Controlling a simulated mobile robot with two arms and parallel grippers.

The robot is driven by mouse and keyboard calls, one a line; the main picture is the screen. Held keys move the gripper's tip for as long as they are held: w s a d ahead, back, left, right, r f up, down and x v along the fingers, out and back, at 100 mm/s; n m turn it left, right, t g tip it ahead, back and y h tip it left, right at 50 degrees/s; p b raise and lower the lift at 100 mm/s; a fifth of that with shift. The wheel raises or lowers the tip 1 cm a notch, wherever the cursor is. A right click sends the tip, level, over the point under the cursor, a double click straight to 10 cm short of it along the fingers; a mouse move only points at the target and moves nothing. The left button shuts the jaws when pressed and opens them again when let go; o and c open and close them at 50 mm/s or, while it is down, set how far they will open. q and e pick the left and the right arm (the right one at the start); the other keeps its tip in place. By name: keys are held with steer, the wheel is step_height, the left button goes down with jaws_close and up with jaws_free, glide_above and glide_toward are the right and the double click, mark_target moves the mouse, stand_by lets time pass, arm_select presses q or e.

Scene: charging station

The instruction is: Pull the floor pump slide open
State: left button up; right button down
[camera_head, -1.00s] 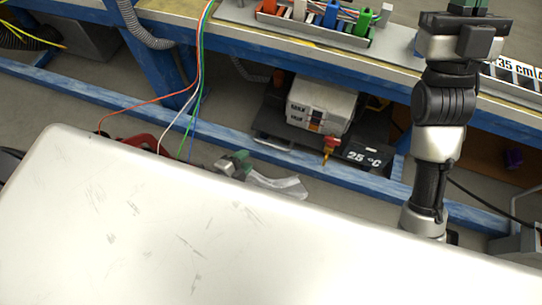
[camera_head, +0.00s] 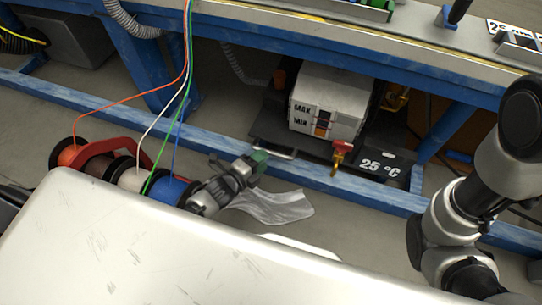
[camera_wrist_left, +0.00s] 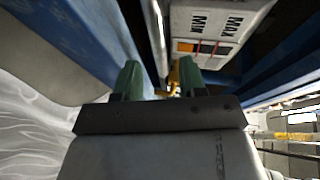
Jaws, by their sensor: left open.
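The floor pump slide is a low black platform (camera_head: 385,168) under the bench, marked "25 °C". It carries a white pump box (camera_head: 330,100) with MAX and MIN marks; the box also shows in the left wrist view (camera_wrist_left: 215,20). A pale bar handle (camera_head: 280,153) runs along the slide's front left. My left gripper (camera_head: 258,160) is close to the handle's left end, with green fingertips. In the left wrist view its two fingers (camera_wrist_left: 158,78) are apart and point toward the slide front; I cannot tell whether they touch the handle. My right gripper is out of view.
A blue beam (camera_head: 215,145) crosses low in front of the slide. A brass valve with a red handle (camera_head: 340,155) is right of the handle. Wire spools (camera_head: 130,180) are at left. A clear plastic sheet (camera_head: 272,206) lies on the floor. My right arm fills the right side.

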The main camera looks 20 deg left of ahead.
mark_target(271, 152)
arm_select(q)
steer(key=b+x, duration=0.2)
steer(key=x, duration=0.3)
steer(key=shift+s, duration=0.1)
jaws_close()
